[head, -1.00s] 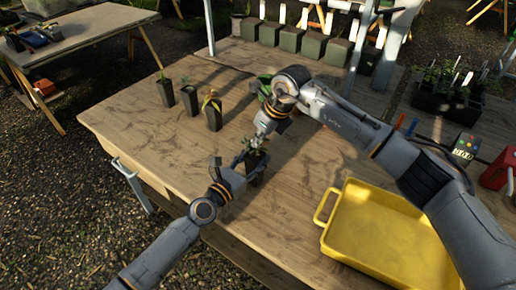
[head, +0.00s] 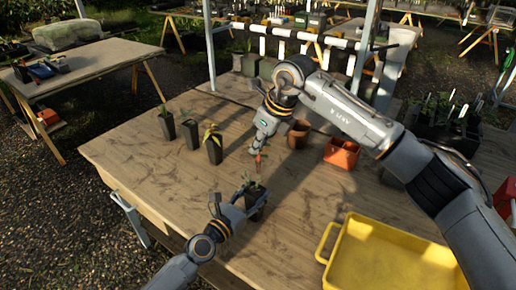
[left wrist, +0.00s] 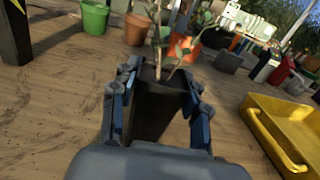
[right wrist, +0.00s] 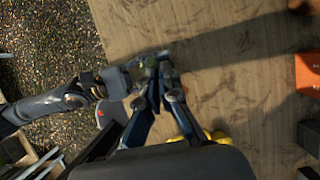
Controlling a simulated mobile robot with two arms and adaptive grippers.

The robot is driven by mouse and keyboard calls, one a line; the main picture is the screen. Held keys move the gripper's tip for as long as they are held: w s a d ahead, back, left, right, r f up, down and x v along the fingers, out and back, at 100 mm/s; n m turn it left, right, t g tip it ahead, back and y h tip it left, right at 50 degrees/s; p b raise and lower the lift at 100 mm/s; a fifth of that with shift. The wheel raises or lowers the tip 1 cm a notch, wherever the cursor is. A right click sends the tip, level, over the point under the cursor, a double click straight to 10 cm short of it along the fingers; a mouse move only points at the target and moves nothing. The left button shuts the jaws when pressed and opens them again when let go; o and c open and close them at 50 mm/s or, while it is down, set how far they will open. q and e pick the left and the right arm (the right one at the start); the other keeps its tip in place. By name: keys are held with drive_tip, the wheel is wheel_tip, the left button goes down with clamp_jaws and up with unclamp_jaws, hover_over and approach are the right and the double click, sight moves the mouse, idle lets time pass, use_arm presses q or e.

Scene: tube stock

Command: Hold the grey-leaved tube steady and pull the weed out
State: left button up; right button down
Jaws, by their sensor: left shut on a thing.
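My left gripper (head: 232,208) is shut on a dark square tube (left wrist: 158,82) and holds it upright. Its fingers press on both sides just below the rim in the left wrist view. Grey-green leaves (left wrist: 186,46) on thin stems rise from the tube; I cannot tell which stem is the weed. My right gripper (head: 257,148) points down above the tube. Its fingertips are close together in the right wrist view (right wrist: 160,82). A thin reddish thing (head: 257,164) shows just below the tips; whether they grip it is unclear.
Several dark tubes with seedlings (head: 190,132) stand to the left on the table. A yellow tray (head: 385,258) lies at the front right. The table's left front is clear.

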use_arm(q)
drive_tip(key=o, duration=1.3)
